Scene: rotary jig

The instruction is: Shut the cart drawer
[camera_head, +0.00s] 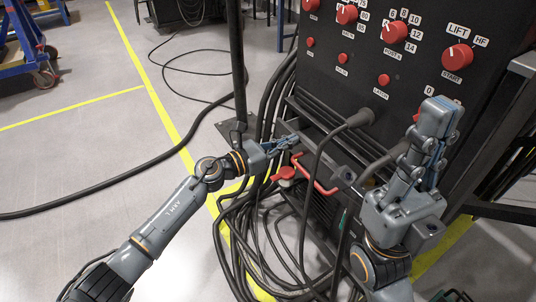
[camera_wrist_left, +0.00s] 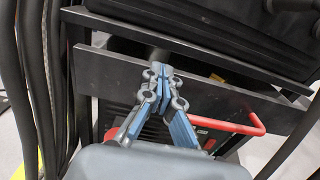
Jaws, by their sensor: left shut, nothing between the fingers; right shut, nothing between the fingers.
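The drawer's dark flat front (camera_wrist_left: 235,98) crosses the left wrist view, tilted down to the right. A dark gap shows behind its top edge, so it appears to stand out from the black cabinet. My left gripper (camera_head: 292,141) is shut and empty at the cabinet's lower front. In the left wrist view its closed fingertips (camera_wrist_left: 160,70) overlap the drawer front near the top edge; I cannot tell whether they touch. My right gripper (camera_head: 440,108) is shut and empty, pointing up in front of the cabinet's right side.
The black cabinet (camera_head: 350,75) carries red knobs. A red handle (camera_head: 318,180) sticks out below the drawer, close to my left gripper. Black cables (camera_head: 262,215) hang and coil around the front. A dark upright post (camera_head: 238,70) stands left. Floor further left is mostly clear.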

